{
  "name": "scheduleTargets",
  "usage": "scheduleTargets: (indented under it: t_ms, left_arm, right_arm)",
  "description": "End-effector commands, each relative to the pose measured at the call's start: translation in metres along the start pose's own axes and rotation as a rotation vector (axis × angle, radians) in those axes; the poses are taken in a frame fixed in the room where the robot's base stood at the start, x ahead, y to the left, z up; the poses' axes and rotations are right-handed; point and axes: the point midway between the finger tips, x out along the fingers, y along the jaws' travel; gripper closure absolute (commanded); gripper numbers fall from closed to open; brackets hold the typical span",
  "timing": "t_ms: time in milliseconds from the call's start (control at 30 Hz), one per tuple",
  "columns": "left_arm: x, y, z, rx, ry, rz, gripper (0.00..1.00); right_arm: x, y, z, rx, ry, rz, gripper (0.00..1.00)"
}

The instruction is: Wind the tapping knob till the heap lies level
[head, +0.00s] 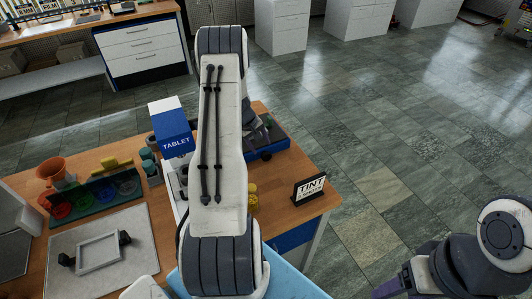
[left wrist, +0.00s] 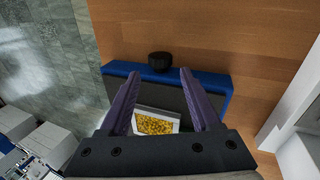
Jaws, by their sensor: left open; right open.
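The tapping knob (left wrist: 159,61) is a short dark round knob at the edge of a blue-framed device (left wrist: 222,88) with a dark top. The knob also shows in the head view (head: 266,156), right of my arm. A white tray (left wrist: 176,115) holds the heap of yellow grains (left wrist: 155,125); whether it lies level I cannot tell. My left gripper (left wrist: 159,72) is open and empty above the device, with the knob just beyond its fingertips and apparently apart from them. My right gripper (head: 394,287) is open at the lower right, only partly in view, far from the device.
A TABLET box (head: 171,128) stands left of my left arm. A TINT sign (head: 309,188) stands at the bench's right edge. An orange funnel (head: 57,173), coloured discs in a rack (head: 100,195) and a grey frame (head: 99,253) are on the left. Open floor lies right.

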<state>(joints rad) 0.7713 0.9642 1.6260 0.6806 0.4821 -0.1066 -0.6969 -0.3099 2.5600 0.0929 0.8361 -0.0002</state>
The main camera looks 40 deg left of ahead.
Motion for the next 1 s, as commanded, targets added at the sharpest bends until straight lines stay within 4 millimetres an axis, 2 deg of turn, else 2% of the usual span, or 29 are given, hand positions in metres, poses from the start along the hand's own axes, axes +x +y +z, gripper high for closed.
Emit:
scheduleTargets:
  t_ms: [200, 400, 600, 833, 867, 1000]
  left_arm:
    - [0.040, 0.001, 0.001, 0.000, -0.003, -0.002, 0.36]
    - [0.067, 0.001, 0.001, 0.000, -0.003, -0.002, 0.36]
    - [0.078, 0.001, 0.000, 0.001, -0.001, -0.001, 0.36]
    - [0.079, 0.001, 0.000, 0.001, 0.000, 0.000, 0.36]
    - [0.079, 0.001, 0.000, 0.001, 0.000, 0.000, 0.40]
    - [0.078, 0.001, 0.000, 0.001, -0.001, 0.000, 0.94]
  right_arm:
    - [-0.016, -0.001, -0.001, -0.003, 0.000, 0.000, 0.36]
    - [-0.024, -0.002, -0.001, -0.004, 0.000, 0.000, 0.36]
    - [-0.026, -0.002, -0.001, -0.005, 0.000, 0.000, 0.36]
    - [-0.025, -0.002, -0.001, -0.005, 0.000, 0.000, 0.36]
    - [-0.025, -0.002, -0.001, -0.005, 0.000, 0.000, 0.36]
    - [-0.025, -0.002, -0.001, -0.004, 0.000, 0.000, 0.36]
